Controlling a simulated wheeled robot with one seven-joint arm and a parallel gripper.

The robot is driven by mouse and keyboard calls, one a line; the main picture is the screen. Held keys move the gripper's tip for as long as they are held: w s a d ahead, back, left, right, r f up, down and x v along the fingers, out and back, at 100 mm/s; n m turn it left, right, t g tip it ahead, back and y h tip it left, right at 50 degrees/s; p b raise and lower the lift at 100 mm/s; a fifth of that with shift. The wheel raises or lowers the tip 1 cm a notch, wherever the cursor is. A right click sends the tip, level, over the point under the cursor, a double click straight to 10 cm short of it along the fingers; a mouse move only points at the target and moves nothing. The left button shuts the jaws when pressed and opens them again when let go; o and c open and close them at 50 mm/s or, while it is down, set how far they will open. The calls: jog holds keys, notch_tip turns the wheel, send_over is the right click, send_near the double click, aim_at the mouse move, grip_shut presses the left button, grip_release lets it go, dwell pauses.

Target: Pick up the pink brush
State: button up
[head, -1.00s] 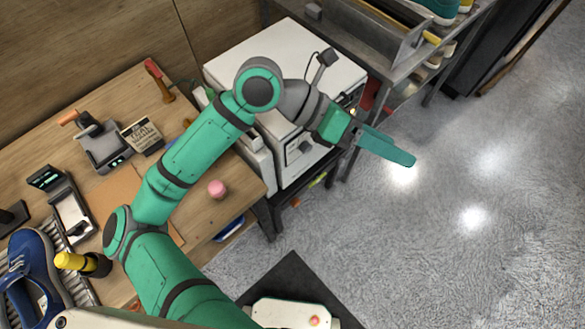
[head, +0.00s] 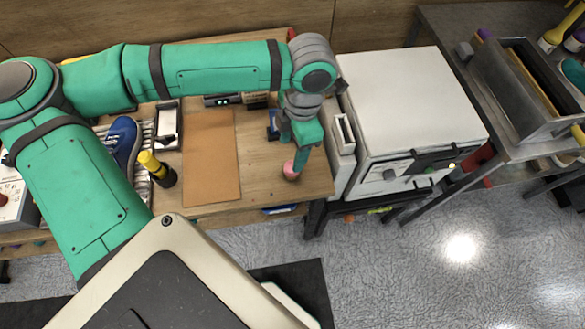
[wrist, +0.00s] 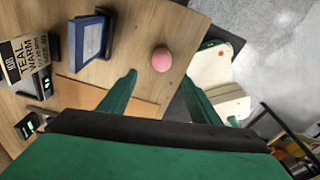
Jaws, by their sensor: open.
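The pink brush shows as a small rounded pink shape (head: 291,171) near the right front part of the wooden table. In the wrist view its pink top (wrist: 162,59) lies ahead of the fingertips, between their lines; its lower part is hidden. My gripper (head: 300,160) points down over the table right by the brush, and one finger partly covers it in the head view. In the wrist view my gripper (wrist: 158,78) has its two green fingers spread with nothing between them. I cannot tell if a finger touches the brush.
A brown mat (head: 211,160) lies left of the brush. A yellow-and-black brush (head: 157,168) and a blue sneaker (head: 125,140) are further left. A white machine (head: 410,100) stands right of the table. A blue tray-like object (wrist: 90,38) and a labelled box (wrist: 22,62) are nearby.

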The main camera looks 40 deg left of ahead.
aim_at(289, 166)
jog(key=f, duration=0.4)
jog(key=shift+s+f, duration=0.1)
jog(key=shift+s, duration=0.1)
jog(key=shift+f, duration=2.7)
jog(key=c, duration=1.3)
jog(key=shift+o, duration=0.2)
jog(key=shift+r, duration=0.15)
